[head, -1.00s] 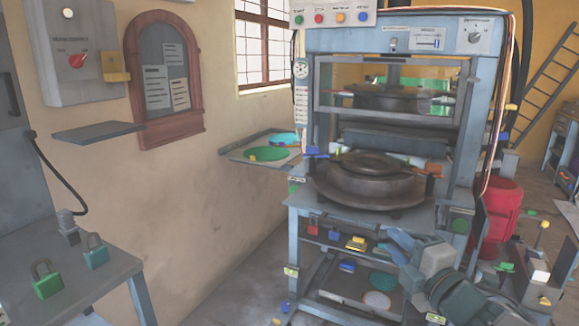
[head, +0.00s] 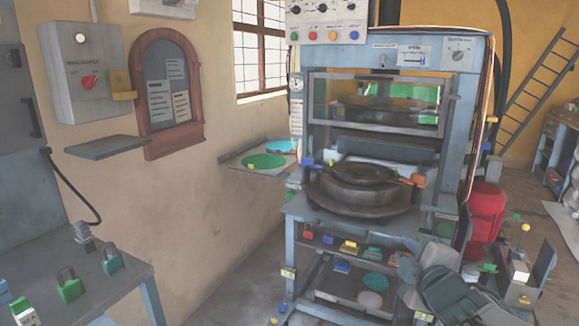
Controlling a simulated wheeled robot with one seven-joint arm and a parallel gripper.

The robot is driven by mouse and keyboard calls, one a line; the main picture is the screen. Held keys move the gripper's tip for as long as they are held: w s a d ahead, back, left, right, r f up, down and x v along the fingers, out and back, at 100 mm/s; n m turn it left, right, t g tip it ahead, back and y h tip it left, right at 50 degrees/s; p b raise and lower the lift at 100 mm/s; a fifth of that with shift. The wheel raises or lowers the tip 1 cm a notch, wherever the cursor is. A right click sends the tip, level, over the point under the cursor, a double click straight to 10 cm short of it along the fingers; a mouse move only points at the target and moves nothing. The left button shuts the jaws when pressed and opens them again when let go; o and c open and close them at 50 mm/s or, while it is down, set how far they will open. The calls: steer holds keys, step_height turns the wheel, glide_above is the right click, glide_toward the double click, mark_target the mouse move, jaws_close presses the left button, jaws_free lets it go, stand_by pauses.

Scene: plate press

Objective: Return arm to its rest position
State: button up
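Parts of my grey-blue arm (head: 455,290) show at the lower right, folded low in front of the press (head: 385,44). I cannot make out the fingers of my gripper in this view. The press stands with its blue frame upright. A dark round mould (head: 350,190) rests on its bed, below a clear guard window (head: 330,103). Nothing can be seen held by my arm.
A grey bench (head: 125,278) with padlocks (head: 70,286) stands at the lower left. A side tray (head: 235,164) with a green disc (head: 264,161) sits left of the press. A red cylinder (head: 487,210) stands to the right. Floor between bench and press looks clear.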

steer(key=s+a+r+m+g+p, duration=0.3)
steer(key=s+m+g+p, duration=0.3)
steer(key=s+m+p, duration=0.1)
steer(key=s+a+r+m+g+p, duration=0.3)
steer(key=s+m+g+p, duration=0.4)
steer(key=p, duration=0.3)
steer(key=shift+s+a+m, duration=0.3)
steer(key=shift+s+a, duration=0.5)
steer(key=shift+d, duration=0.1)
